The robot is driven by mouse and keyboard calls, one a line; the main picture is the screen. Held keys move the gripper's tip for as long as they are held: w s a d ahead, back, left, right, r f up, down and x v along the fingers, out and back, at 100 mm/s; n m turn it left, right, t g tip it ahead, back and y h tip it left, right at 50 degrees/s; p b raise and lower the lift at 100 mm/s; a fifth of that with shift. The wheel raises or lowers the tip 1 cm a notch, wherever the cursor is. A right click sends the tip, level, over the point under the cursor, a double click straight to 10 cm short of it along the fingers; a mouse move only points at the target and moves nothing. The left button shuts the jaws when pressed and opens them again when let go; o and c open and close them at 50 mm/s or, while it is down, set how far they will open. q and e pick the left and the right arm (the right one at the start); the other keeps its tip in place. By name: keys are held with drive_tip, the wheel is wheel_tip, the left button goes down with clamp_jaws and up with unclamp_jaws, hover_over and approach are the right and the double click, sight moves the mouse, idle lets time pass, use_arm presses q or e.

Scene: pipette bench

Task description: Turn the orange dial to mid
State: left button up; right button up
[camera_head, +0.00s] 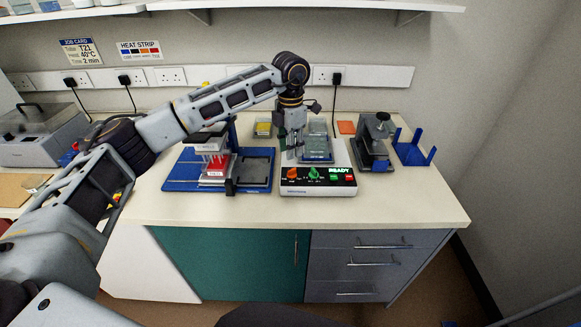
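The orange dial (292,173) is at the left end of the dark front panel of a white instrument (318,190). A green dial (314,173) sits just right of it. A green READY display and small lit buttons are further right on the panel. My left gripper (291,156) points down over the instrument's left part, above and behind the orange dial in the picture. It looks apart from the dial. Its fingers are too small to tell whether they are open or shut. The dial's pointer setting is too small to read. My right gripper is not in view.
A blue base (262,187) with a red-labelled tip rack (215,178) stands left of the instrument. A clear-topped plate (315,150) is on the instrument. A grey press-like device (374,152) and blue stand (414,150) are to the right. The front counter strip is clear.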

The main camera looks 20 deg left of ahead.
sight(292, 172)
use_arm(q)
wheel_tip(292, 172, down, 7)
drive_tip(key=shift+r+p, duration=0.2)
drive_tip(key=shift+p, duration=0.15)
drive_tip(key=shift+f, duration=0.9)
clamp_jaws()
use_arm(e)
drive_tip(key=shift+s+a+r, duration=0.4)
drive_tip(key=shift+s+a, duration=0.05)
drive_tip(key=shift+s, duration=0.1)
